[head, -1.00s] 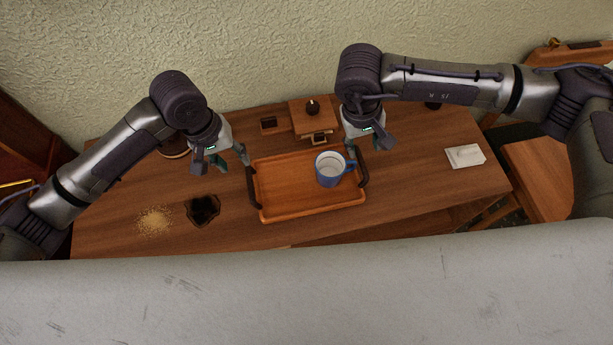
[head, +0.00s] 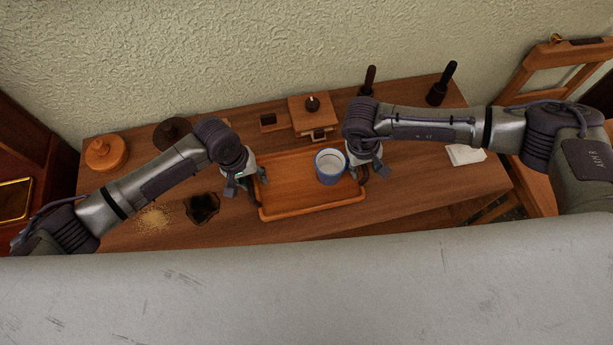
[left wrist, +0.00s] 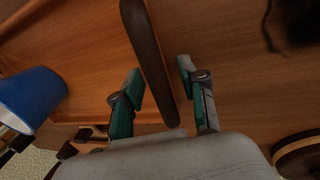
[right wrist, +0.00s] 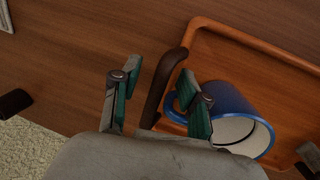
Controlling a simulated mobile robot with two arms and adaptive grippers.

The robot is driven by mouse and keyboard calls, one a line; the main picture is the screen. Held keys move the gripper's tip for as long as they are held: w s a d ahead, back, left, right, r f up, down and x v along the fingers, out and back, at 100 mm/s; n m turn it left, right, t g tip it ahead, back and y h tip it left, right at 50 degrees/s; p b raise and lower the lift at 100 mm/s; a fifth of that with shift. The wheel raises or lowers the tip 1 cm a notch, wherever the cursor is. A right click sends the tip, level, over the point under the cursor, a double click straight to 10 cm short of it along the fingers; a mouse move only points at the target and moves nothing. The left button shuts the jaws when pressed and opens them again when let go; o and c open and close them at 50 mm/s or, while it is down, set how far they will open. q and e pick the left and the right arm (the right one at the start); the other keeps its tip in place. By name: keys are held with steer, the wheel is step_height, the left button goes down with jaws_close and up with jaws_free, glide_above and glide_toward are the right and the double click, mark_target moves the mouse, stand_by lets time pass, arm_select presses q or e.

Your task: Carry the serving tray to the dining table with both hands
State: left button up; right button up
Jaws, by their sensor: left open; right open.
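The orange-brown serving tray (head: 300,203) lies flat on a wooden table (head: 245,235) with a blue mug (head: 328,178) at its right end. My left gripper (head: 252,182) is at the tray's left end. In the left wrist view its open fingers (left wrist: 158,82) are on either side of the dark left handle (left wrist: 148,55). My right gripper (head: 365,170) is at the right end, beside the mug. In the right wrist view its open fingers (right wrist: 156,88) straddle the dark right handle (right wrist: 165,82), one finger overlapping the mug (right wrist: 235,110). Contact with the handles cannot be told.
A tan powder pile (head: 155,218) and a dark container (head: 202,207) lie left of the tray. A wooden grinder (head: 312,115) stands behind it, dark-handled tools (head: 440,85) at the back right. A white item (head: 465,154) lies right. A grey surface (head: 300,290) fills the foreground.

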arm_select(q)
steer(key=shift+f, duration=0.15)
arm_select(e)
steer(key=shift+f, duration=0.15)
arm_select(q)
jaws_close()
arm_select(e)
jaws_close()
